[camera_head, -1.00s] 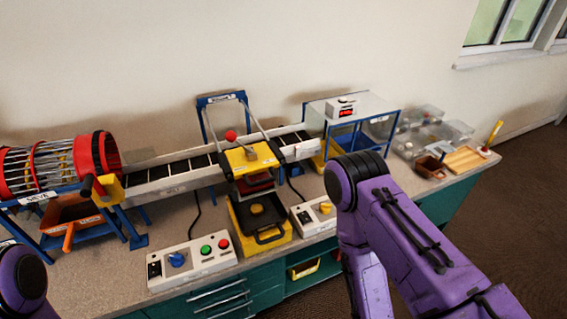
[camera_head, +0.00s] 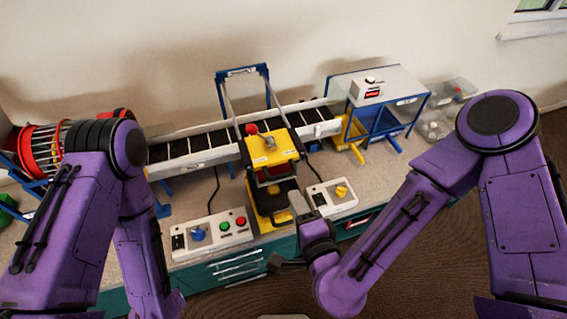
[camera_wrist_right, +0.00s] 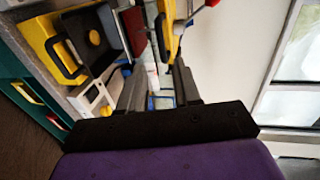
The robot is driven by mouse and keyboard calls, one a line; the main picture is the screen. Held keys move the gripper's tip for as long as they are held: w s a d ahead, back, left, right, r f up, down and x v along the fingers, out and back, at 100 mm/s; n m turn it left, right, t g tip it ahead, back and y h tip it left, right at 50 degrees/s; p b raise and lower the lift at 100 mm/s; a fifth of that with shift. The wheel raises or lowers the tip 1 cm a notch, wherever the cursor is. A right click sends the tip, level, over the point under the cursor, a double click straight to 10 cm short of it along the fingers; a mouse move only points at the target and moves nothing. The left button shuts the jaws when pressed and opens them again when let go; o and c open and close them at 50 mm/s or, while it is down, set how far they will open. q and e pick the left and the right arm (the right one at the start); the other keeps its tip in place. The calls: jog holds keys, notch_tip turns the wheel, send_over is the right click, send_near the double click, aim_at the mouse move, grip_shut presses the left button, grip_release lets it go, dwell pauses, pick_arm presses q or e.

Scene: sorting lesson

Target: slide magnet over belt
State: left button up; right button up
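The magnet unit is a yellow block (camera_head: 264,146) with a red-knobbed lever (camera_head: 252,129), carried on a grey rail frame at the near side of the belt (camera_head: 195,145). Yellow and dark red parts near the top of the right wrist view (camera_wrist_right: 172,22) seem to belong to it. My right gripper (camera_head: 287,232) is open and empty, in front of and below the magnet unit, near the bench's front edge. Its two dark fingers stand apart in the right wrist view (camera_wrist_right: 160,88).
A yellow tray (camera_head: 262,217) stands below the magnet unit. Control boxes with a blue knob (camera_head: 198,234) and a yellow knob (camera_head: 341,190) flank it. A red drum sieve (camera_head: 38,150) stands left, partly behind my left arm. Blue and yellow bins (camera_head: 378,122) are at the belt's right end.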

aim_at(283, 174)
jog(key=b+x, duration=0.3)
jog(key=x, duration=0.1)
jog(key=b+x, duration=0.2)
jog(key=shift+w+r+b, duration=0.25)
jog(key=shift+w+b, duration=0.05)
jog(key=p+x, duration=0.1)
jog(key=x, duration=0.2)
jog(key=shift+w+f, duration=0.1)
jog(key=shift+w+a+f, duration=0.25)
jog(key=shift+w, duration=0.15)
grip_shut()
